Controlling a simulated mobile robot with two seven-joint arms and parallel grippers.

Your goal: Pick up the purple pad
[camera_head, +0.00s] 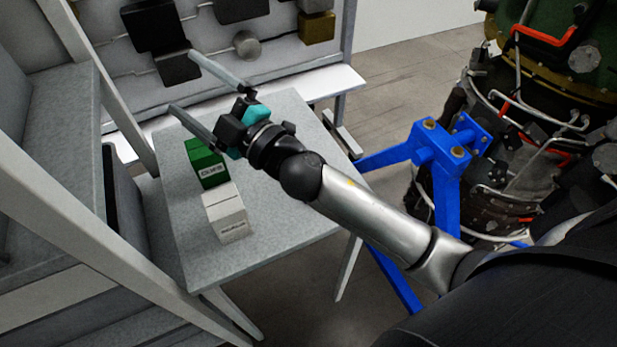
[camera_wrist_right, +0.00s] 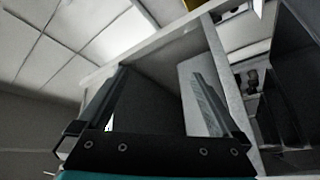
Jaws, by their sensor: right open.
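No purple pad can be made out in either view. My right gripper (camera_head: 181,82) reaches in from the lower right, above the far left part of the small grey table (camera_head: 280,200). Its two long fingers are spread wide apart with nothing between them. In the right wrist view the same open gripper (camera_wrist_right: 160,73) shows its two fingers, with a dark panel and pale framework beyond them. My left gripper is in neither view.
A green box (camera_head: 206,163) and a white box (camera_head: 226,213) stand on the table's left side. A wall panel (camera_head: 215,45) with dark and gold parts is behind. A blue stand (camera_head: 438,150) and turbine (camera_head: 580,60) are right. Grey shelving (camera_head: 60,130) is left.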

